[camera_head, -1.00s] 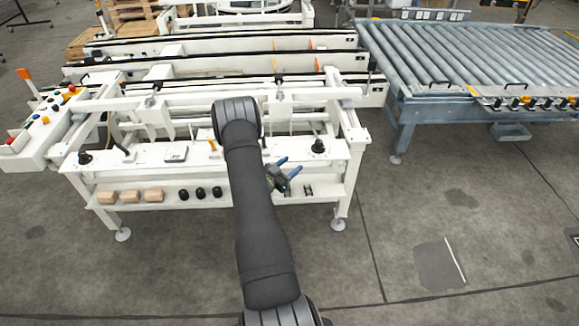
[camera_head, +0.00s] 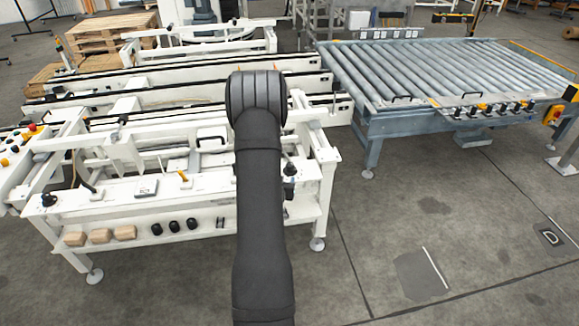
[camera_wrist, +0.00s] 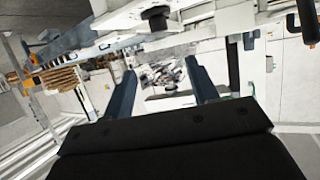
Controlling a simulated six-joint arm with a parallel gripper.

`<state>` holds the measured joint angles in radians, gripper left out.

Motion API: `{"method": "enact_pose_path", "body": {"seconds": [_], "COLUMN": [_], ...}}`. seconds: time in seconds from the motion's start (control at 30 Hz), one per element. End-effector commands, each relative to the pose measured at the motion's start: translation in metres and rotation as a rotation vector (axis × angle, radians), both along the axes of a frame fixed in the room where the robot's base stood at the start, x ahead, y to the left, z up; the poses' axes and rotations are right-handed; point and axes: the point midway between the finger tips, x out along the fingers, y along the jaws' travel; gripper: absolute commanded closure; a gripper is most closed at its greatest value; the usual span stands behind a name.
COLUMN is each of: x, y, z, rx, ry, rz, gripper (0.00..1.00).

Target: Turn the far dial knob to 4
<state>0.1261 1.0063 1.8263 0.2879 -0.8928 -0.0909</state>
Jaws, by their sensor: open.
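Two black dial-like knobs stand on the white machine's front ledge: a left one (camera_head: 48,201) and a right one (camera_head: 290,170) beside my dark arm. I cannot tell which is the far dial, and no numbers are readable. In the wrist view a black round knob (camera_wrist: 156,17) sits at the top on a pale surface, beyond my fingertips and apart from them. My gripper (camera_wrist: 160,82) is open, its two blue-grey fingers spread with nothing held between them. In the head view my arm mostly hides the gripper.
The white machine (camera_head: 130,205) carries several wooden blocks (camera_head: 100,236) and black round parts (camera_head: 173,227) on its lower shelf. A small orange lever (camera_head: 184,177) stands on the ledge. A roller conveyor (camera_head: 440,70) is at the back right. The floor at right is open.

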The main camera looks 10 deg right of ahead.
Motion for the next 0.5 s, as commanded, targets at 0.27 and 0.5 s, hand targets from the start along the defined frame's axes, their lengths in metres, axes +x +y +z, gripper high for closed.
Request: {"method": "enact_pose_path", "body": {"seconds": [0.27, 0.5], "x": [0.016, 0.057], "y": [-0.009, -0.024], "z": [-0.008, -0.027], "rx": [0.004, 0.002], "ry": [0.014, 0.013], "rz": [0.012, 0.012], "gripper": [0.46, 0.46]}}
